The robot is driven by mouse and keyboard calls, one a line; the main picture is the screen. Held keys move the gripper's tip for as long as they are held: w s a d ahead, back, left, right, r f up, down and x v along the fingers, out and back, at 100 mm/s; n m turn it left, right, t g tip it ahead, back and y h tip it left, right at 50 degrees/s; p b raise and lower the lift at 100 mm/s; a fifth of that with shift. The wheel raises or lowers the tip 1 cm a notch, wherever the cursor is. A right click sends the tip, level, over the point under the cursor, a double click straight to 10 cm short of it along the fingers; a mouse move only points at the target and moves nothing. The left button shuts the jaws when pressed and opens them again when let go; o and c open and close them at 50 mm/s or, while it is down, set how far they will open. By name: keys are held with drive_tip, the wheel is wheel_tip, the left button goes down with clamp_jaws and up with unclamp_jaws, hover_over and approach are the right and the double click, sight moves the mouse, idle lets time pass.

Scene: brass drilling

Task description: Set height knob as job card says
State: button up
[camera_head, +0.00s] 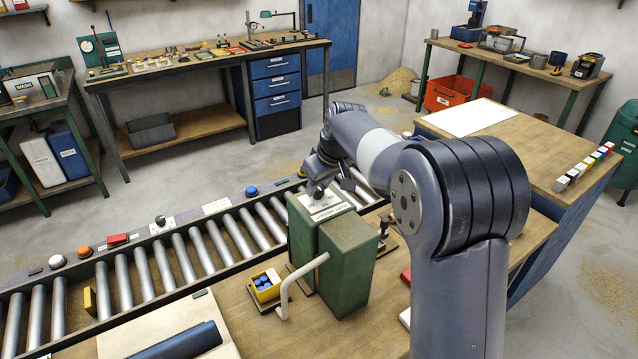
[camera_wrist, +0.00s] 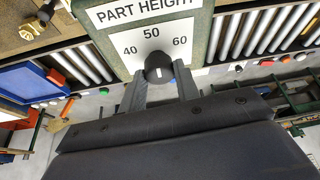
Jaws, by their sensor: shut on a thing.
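The black height knob (camera_wrist: 158,62) is at the middle of a white dial plate marked PART HEIGHT (camera_wrist: 120,18) in the wrist view. The numbers 40, 50 and 60 run left to right, with 50 at the top. No readable job card shows.
A roller conveyor (camera_head: 150,262) runs behind the green machine. A yellow bin with blue parts (camera_head: 264,287) and a bent grey handle (camera_head: 290,290) are at its left. A bench with a blank-looking white sheet (camera_head: 467,117) stands at the right.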

idle(0.4)
drive_tip(key=o, duration=1)
drive_tip(key=b+v, duration=0.1)
drive_tip(key=v, duration=0.9)
drive_tip(key=shift+s+d+r, duration=0.1)
drive_tip(key=shift+d+r, duration=0.05)
drive_tip(key=shift+r, duration=0.2)
drive_tip(key=p+x, duration=0.1)
drive_tip(key=x, duration=0.9)
drive_tip(key=shift+f, duration=0.3)
drive_tip(key=shift+f, duration=0.1)
